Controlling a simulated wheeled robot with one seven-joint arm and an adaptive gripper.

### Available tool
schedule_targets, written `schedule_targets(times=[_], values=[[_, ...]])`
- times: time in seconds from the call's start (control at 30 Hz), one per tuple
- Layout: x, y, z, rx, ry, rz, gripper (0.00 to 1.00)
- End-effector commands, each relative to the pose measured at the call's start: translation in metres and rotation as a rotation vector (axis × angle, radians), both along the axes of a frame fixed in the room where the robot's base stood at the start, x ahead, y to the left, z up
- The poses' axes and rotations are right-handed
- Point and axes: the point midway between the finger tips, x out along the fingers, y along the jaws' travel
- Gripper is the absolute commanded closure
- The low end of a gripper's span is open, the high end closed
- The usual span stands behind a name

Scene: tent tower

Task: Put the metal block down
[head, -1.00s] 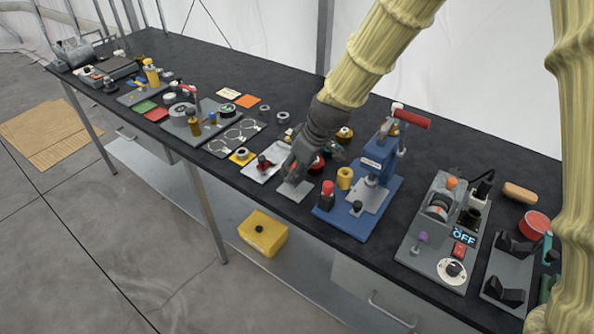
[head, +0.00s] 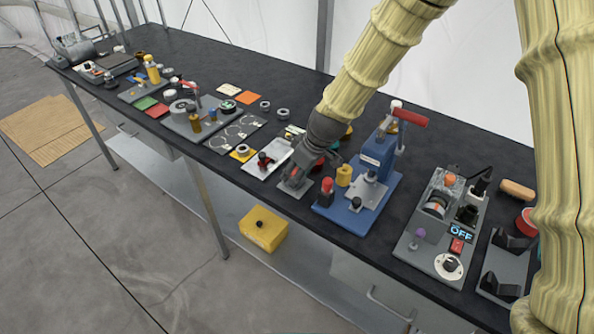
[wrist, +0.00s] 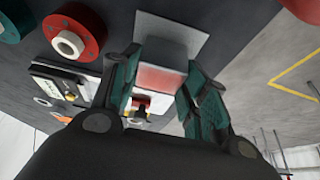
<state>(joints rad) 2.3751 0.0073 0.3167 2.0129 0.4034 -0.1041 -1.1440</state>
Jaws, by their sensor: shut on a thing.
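The metal block (wrist: 162,76) is a plain grey block with a reddish sheen on its near face. In the wrist view it sits between the two fingers of my gripper (wrist: 160,82), which are shut on it. A flat light-grey plate (wrist: 198,38) lies just beyond the block. I cannot tell whether the block touches it. In the head view my gripper (head: 297,177) points down over this plate (head: 290,192), near the bench's front edge. The fingers mostly hide the block there.
A blue press (head: 372,175) with a red handle stands close to the right of my gripper, with a yellow cylinder (head: 343,175) and a red-topped piece (head: 326,190). A white tray (head: 263,168) lies close on the left.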

Motion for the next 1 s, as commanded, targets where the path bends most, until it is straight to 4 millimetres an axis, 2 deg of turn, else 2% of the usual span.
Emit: schedule_targets(times=[0.03,0.1,0.13,0.57,1.0], values=[[0.0,0.0,0.0,0.0,0.0,0.0,0.5],[0.0,0.0,0.0,0.0,0.0,0.0,0.38],[0.0,0.0,0.0,0.0,0.0,0.0,0.34],[0.0,-0.001,0.005,0.0,-0.001,0.0,0.34],[-0.011,-0.017,0.052,0.001,-0.002,-0.002,0.34]])
